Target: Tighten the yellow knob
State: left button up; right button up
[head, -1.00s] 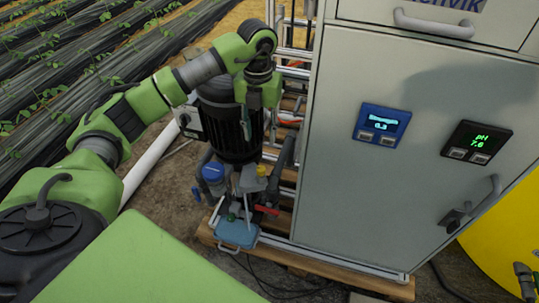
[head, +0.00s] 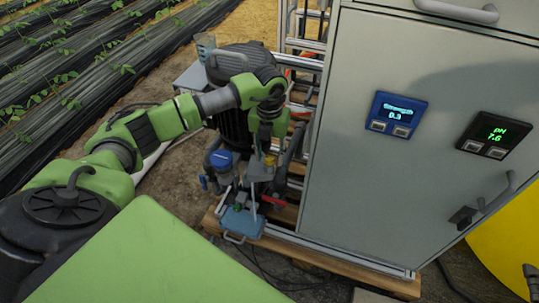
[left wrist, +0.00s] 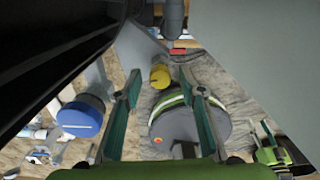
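The yellow knob (head: 270,160) is small and sits among the pump fittings, left of the grey cabinet. In the left wrist view the yellow knob (left wrist: 160,76) shows between and just beyond the fingertips, with a gap on both sides. My left gripper (head: 265,147) is just above the knob in the head view, pointing down. In the left wrist view the two teal fingers of the left gripper (left wrist: 159,72) are spread apart with nothing held between them.
A blue cap (head: 221,158) is left of the knob; it also shows in the left wrist view (left wrist: 82,116). A grey round part with a green band (left wrist: 178,128) lies under the fingers. A blue case (head: 242,222) stands below. The grey cabinet (head: 400,180) closes off the right.

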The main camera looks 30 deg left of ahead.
pick_arm(q)
grip_shut()
